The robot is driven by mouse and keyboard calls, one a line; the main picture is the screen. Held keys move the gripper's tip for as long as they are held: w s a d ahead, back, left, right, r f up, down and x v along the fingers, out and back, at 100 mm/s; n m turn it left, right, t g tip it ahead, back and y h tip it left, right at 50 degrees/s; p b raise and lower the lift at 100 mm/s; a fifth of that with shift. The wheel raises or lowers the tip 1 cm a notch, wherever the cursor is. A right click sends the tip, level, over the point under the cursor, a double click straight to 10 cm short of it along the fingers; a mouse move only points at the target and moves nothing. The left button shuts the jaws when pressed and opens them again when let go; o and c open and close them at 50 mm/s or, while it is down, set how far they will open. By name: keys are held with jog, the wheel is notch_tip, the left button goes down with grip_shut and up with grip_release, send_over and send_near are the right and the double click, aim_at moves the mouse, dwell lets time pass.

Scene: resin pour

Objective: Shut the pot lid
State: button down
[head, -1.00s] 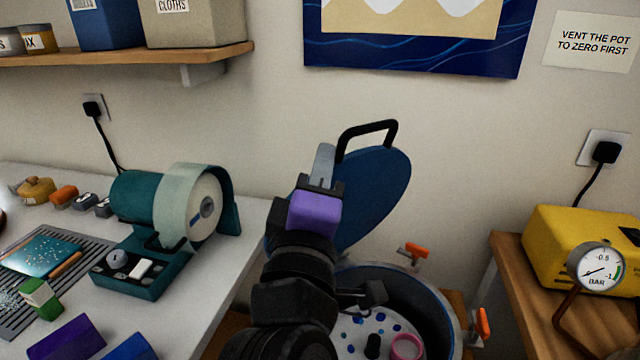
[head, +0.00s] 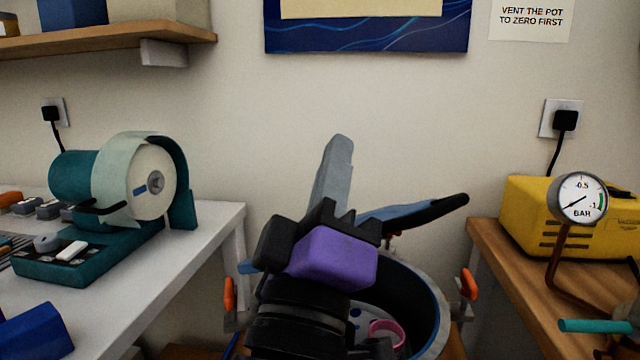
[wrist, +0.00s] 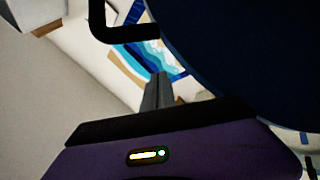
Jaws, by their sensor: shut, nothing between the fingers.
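The blue pot lid (head: 398,211) is partly lowered over the metal pot (head: 428,300), tilted, with its black handle (head: 445,206) pointing right. The pot's back and left parts are hidden behind my arm. My gripper (head: 340,150) is shut and empty, its grey fingers pointing up beside the lid in the head view. I cannot tell whether the fingers touch the lid. A pink ring (head: 386,332) lies inside the pot.
Orange clamps (head: 468,284) stand at the pot's rim, another on its left (head: 229,294). A white bench (head: 190,245) with a teal grinder (head: 130,200) is left. A wooden bench (head: 500,262) with a yellow pump (head: 520,220) and gauge (head: 580,197) is right.

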jog(key=shift+s+d+f+m+h+b, duration=0.35)
jog(key=shift+f+b, duration=0.25)
jog(key=shift+b, duration=0.35)
jog(key=shift+s+d+f+m+h+b, duration=0.2)
jog(key=shift+s+f+m+h+b, duration=0.35)
jog(key=shift+b, duration=0.4)
jog(key=shift+s+d+f+m+h+b, duration=0.3)
jog(key=shift+f+b, duration=0.4)
jog(key=shift+b, duration=0.25)
